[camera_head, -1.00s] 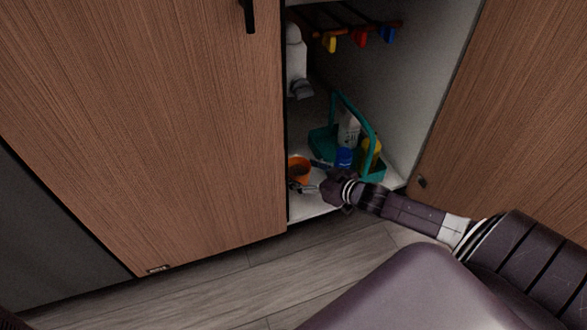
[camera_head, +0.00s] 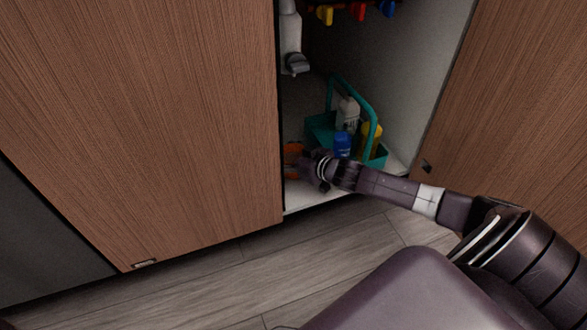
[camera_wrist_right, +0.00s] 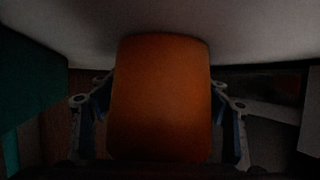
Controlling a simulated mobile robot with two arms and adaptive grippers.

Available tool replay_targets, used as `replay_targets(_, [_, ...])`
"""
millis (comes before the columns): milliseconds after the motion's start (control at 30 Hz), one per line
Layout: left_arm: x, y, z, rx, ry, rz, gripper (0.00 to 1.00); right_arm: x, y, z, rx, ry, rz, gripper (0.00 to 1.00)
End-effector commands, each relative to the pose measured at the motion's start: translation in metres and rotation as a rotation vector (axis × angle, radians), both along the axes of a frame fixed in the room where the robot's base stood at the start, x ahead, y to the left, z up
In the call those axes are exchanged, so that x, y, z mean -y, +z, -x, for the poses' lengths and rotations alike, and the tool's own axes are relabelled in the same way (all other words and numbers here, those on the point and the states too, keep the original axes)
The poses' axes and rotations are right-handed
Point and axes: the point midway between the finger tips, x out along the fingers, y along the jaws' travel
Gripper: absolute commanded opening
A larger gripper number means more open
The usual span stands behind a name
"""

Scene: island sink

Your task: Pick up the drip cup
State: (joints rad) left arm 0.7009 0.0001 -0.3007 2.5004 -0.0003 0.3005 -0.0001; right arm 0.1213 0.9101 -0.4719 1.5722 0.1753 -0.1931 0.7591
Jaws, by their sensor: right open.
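The orange drip cup (camera_head: 293,150) stands on the cabinet floor just inside the opening, mostly hidden behind my right gripper in the head view. In the right wrist view the cup (camera_wrist_right: 160,97) fills the middle of the picture. My right gripper (camera_wrist_right: 160,125) is open, with one finger on each side of the cup. I cannot tell whether the fingers touch it. In the head view the right gripper (camera_head: 300,170) is low at the cabinet's front edge. My left gripper is not in view.
A teal caddy (camera_head: 318,128) with bottles, one with a blue cap (camera_head: 342,145), stands right of the cup. A drain pipe (camera_head: 291,45) hangs above. A closed wooden door (camera_head: 140,120) borders the opening on the left; an open door (camera_head: 510,110) is at right.

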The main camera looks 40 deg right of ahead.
Motion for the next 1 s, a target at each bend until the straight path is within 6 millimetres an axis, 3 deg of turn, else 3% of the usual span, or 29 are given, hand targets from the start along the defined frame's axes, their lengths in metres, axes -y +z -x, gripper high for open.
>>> replay_targets(267, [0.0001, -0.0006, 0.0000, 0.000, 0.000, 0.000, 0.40, -0.0001, 0.0005, -0.0015, 0.000, 0.000, 0.000, 0.70])
replay_targets(667, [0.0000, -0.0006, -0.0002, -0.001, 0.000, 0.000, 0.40, -0.0003, 0.0002, -0.0013, 0.001, 0.000, 0.000, 0.26])
replay_targets(1000, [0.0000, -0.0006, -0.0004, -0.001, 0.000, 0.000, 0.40, -0.0005, 0.0000, -0.0012, 0.000, 0.001, 0.000, 0.20])
